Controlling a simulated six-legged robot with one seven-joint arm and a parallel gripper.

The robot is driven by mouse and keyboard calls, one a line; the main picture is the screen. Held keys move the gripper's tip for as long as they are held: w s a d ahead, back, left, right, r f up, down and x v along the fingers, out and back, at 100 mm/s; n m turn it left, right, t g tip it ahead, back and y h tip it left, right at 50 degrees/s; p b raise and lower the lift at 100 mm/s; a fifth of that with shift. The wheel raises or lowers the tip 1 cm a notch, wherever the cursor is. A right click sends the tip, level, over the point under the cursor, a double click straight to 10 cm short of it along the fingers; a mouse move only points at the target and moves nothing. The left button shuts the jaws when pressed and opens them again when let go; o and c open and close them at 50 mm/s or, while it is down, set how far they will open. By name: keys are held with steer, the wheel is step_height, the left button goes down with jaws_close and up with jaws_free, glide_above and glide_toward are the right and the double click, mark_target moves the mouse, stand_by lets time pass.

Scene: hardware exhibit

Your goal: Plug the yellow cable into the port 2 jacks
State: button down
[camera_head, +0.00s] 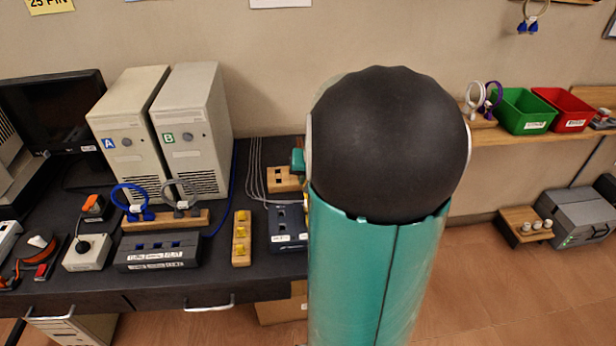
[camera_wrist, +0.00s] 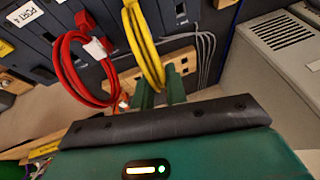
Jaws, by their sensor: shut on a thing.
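In the wrist view, my gripper (camera_wrist: 160,95) has two green fingers shut on the lower part of the yellow cable (camera_wrist: 147,48). The cable is a loop that runs up to the top edge of the picture. Its upper ends lie over or at a dark jack panel (camera_wrist: 95,72); I cannot tell whether they sit in jacks. A label reading "PORT 4" (camera_wrist: 22,12) shows at the top left; no port 2 label is readable. A dark jack box (camera_head: 287,240) shows partly beside my arm.
A red cable loop (camera_wrist: 72,66) hangs close left of the yellow one. Grey wires (camera_wrist: 206,50) and a pale computer case (camera_wrist: 284,48) lie to the right. On the desk, a wooden block with yellow plugs (camera_head: 241,240) and a dark labelled box (camera_head: 157,252) stand left of my arm.

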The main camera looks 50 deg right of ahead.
stand_by(0.4)
steer(key=c, duration=0.7)
jaws_free()
steer(key=v, duration=0.7)
steer(key=shift+r, duration=0.2)
stand_by(0.6)
steer(key=shift+a, duration=0.15)
